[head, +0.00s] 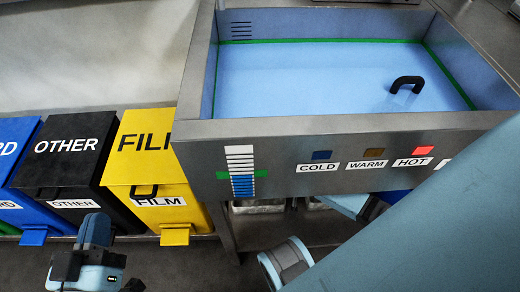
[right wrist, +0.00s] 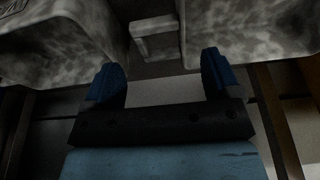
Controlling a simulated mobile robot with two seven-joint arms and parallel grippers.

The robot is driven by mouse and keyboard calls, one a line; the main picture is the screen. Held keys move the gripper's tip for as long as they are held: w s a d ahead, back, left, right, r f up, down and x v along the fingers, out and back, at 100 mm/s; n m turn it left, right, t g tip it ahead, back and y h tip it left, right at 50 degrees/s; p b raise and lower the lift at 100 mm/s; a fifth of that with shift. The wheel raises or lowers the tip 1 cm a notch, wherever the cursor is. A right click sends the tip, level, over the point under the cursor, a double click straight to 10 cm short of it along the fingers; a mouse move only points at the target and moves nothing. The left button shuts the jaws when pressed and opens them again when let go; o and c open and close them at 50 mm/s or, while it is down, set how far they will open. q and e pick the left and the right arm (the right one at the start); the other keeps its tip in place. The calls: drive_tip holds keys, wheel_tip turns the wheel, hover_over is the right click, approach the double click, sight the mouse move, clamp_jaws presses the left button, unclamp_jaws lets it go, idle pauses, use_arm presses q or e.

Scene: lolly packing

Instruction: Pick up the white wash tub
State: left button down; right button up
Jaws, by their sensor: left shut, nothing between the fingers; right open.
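No tub in view is plainly white. In the right wrist view, two mottled grey-white tub-like containers stand side by side, one at the left (right wrist: 60,45) and one at the right (right wrist: 250,30). I cannot tell whether either is the wash tub. My right gripper (right wrist: 160,82) is open and empty, its fingers pointing towards the gap between them. In the head view, a pale container (head: 257,207) shows partly under the sink. My left gripper (head: 95,268) is shut and empty at the lower left, in front of the bins. My right gripper is hidden in the head view.
A large sink (head: 300,127) of blue water has a black handle (head: 406,84) in it and COLD, WARM and HOT buttons in front. Blue (head: 30,205), black (head: 70,180) and yellow (head: 150,165) bins stand at the left. A small pale bracket-like piece (right wrist: 153,25) sits between the containers.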

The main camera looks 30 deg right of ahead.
drive_tip(key=b+x, duration=0.2)
drive_tip(key=x, duration=0.2)
drive_tip(key=shift+s+f+b, duration=0.1)
drive_tip(key=shift+s+b, duration=0.1)
drive_tip(key=shift+b, duration=0.2)
drive_tip(key=shift+w+f, duration=0.15)
drive_tip(key=shift+f, duration=0.3)
use_arm(q)
drive_tip(key=f+g, duration=0.1)
drive_tip(key=f, duration=0.1)
drive_tip(key=f+g, duration=0.1)
drive_tip(key=f, duration=0.2)
drive_tip(key=shift+d+f+m, duration=0.15)
drive_tip(key=shift+d+m, duration=0.05)
drive_tip(key=shift+m, duration=0.1)
use_arm(e)
drive_tip(key=shift+c, duration=0.5)
drive_tip(key=c, duration=1.1)
